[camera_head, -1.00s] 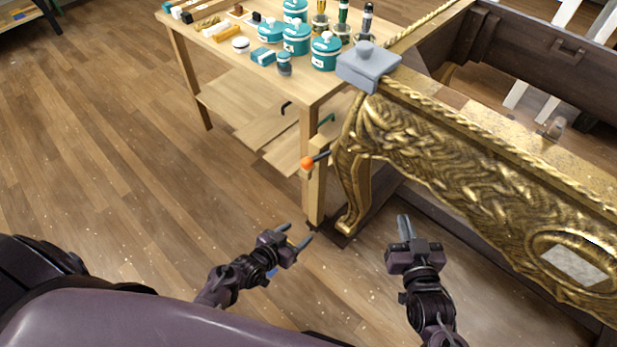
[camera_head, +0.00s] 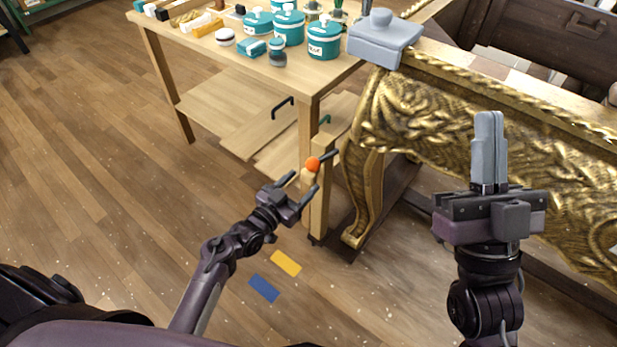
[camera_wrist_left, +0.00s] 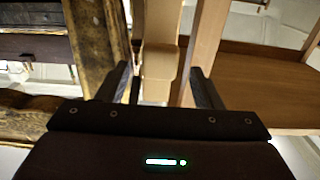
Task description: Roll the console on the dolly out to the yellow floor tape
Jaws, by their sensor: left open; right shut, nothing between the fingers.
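The gilt console (camera_head: 440,110) stands at the right, its carved leg (camera_head: 368,195) on a low dark dolly (camera_head: 340,240). A pale wooden post (camera_head: 320,205) rises beside that leg, with an orange ball (camera_head: 313,164) near its top. My left gripper (camera_head: 302,185) is open near the post. In the left wrist view, the post (camera_wrist_left: 160,65) shows between the open fingers (camera_wrist_left: 162,88), with the gilt leg (camera_wrist_left: 92,40) to its left; contact cannot be told. My right gripper (camera_head: 489,120) is shut and empty, in front of the carved apron. Yellow floor tape (camera_head: 286,263) lies below my left gripper.
A wooden worktable (camera_head: 250,75) with teal jars (camera_head: 324,38) stands beside the console, one leg close to the post. A grey lidded block (camera_head: 383,40) sits on the console's corner. Blue tape (camera_head: 264,289) lies by the yellow. Floor at the left is clear.

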